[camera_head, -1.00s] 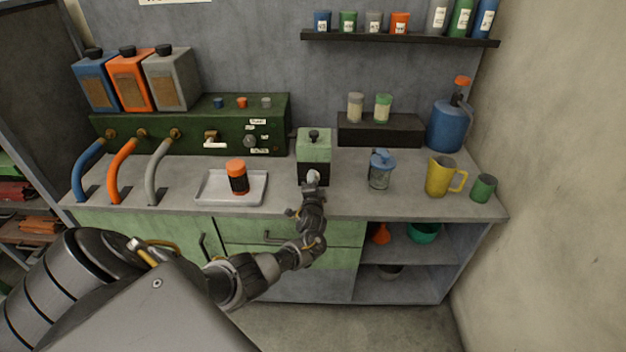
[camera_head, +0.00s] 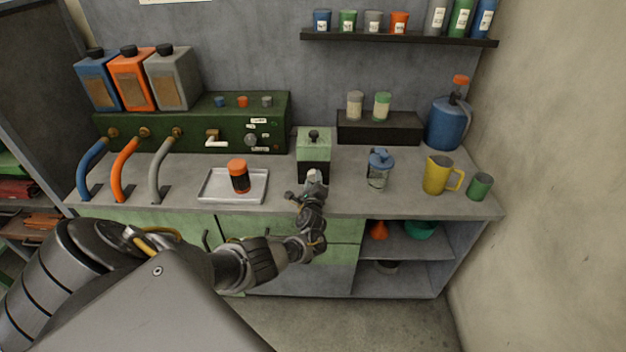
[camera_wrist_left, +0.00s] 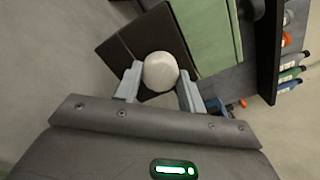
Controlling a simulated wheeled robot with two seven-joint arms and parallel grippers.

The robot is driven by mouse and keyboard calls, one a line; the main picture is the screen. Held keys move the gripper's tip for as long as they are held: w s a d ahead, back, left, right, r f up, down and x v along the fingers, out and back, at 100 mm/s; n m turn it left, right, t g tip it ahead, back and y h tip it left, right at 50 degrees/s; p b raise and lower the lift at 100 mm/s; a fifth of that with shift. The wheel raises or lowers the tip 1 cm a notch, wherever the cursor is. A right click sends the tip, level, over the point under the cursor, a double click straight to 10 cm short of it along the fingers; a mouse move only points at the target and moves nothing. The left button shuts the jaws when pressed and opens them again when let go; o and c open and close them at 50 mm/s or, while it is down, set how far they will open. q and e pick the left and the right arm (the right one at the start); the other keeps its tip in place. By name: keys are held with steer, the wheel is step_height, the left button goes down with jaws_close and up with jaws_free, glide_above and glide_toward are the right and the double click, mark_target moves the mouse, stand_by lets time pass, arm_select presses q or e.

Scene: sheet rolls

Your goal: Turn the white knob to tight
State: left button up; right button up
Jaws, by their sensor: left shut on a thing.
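The white knob (camera_wrist_left: 160,71) shows in the left wrist view as a round, pale ball in front of a dark panel. My left gripper (camera_wrist_left: 158,88) has one finger on each side of it and is shut on it. In the head view my left gripper (camera_head: 314,180) is at the front of a small box (camera_head: 314,146) with a pale green top and black lower part. There the fingers and wrist largely hide the knob. Any tight marking on the box cannot be made out. My right gripper is not in view.
A tray (camera_head: 214,197) with an orange-capped jar (camera_head: 239,176) lies left of the box. A blue-lidded jar (camera_head: 379,170), a yellow jug (camera_head: 437,175) and a green cup (camera_head: 479,187) stand to the right. A green machine (camera_head: 190,128) is at the back left.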

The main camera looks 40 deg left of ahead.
arm_select(q)
steer(key=m+p, duration=0.1)
steer(key=m, duration=0.3)
steer(key=shift+m, duration=1.9)
steer(key=shift+f, duration=0.1)
steer(key=o, duration=1)
steer(key=shift+c, duration=0.2)
